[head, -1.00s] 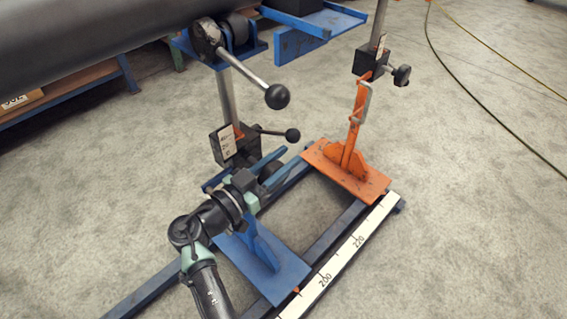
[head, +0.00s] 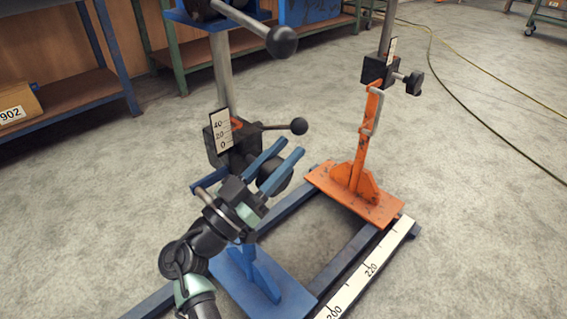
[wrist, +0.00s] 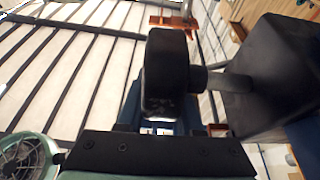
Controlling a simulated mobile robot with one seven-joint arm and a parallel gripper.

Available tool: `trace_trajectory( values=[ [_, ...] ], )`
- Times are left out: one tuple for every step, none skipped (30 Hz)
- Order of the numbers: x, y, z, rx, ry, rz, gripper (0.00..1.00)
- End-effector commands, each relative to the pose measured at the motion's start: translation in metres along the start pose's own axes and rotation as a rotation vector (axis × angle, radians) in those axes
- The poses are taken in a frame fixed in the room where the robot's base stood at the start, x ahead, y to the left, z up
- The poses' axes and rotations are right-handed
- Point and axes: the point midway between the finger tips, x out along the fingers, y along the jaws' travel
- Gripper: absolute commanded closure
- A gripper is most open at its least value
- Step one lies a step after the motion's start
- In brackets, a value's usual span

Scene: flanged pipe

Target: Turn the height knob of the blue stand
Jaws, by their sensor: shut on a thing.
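The blue stand (head: 262,275) has a black clamp block (head: 217,143) on its steel post, with a white scale reading 40, 20, 0. Its black height knob (wrist: 167,72) fills the middle of the wrist view, joined by a short shaft to the dark block at the right. The fingers show only in part in the wrist view. A lever with a black ball (head: 298,126) sticks out just above the fingers.
An orange stand (head: 356,190) with its own black knob (head: 414,83) stands to the right on the same blue rails. A white ruler (head: 372,268) runs along the right rail. A larger ball lever (head: 282,42) is above. Open floor lies to the right.

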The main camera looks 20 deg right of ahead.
Motion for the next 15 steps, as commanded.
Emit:
trace_trajectory(
  values=[
    [-0.0001, -0.0004, -0.0004, 0.001, 0.0, -0.002, 1.0],
    [0.0, -0.0004, -0.0005, 0.001, 0.0, -0.002, 1.0],
    [0.0, -0.0004, -0.0006, 0.001, 0.0, -0.002, 1.0],
    [-0.0001, -0.0004, -0.0006, 0.001, 0.0, -0.002, 1.0],
    [-0.0001, -0.0004, -0.0005, 0.001, 0.0, -0.002, 1.0],
    [-0.0001, -0.0004, -0.0005, 0.0, 0.0, -0.002, 1.0],
    [-0.0001, -0.0003, -0.0005, 0.0, -0.001, -0.001, 1.0],
    [-0.0001, -0.0003, -0.0005, 0.0, -0.001, -0.001, 0.61],
    [-0.0002, -0.0003, -0.0004, 0.0, -0.001, -0.001, 0.54],
    [-0.0002, -0.0003, -0.0004, 0.0, -0.001, -0.001, 0.49],
    [-0.0002, -0.0003, -0.0004, 0.0, -0.001, -0.001, 0.43],
    [-0.0002, -0.0002, -0.0003, 0.0, -0.001, -0.001, 0.36],
    [-0.0002, -0.0002, -0.0003, 0.0, -0.001, -0.001, 0.35],
    [-0.0002, -0.0002, -0.0003, 0.0, -0.001, -0.001, 0.35],
    [-0.0002, -0.0001, -0.0002, 0.0, -0.001, 0.0, 0.35]
  ],
)
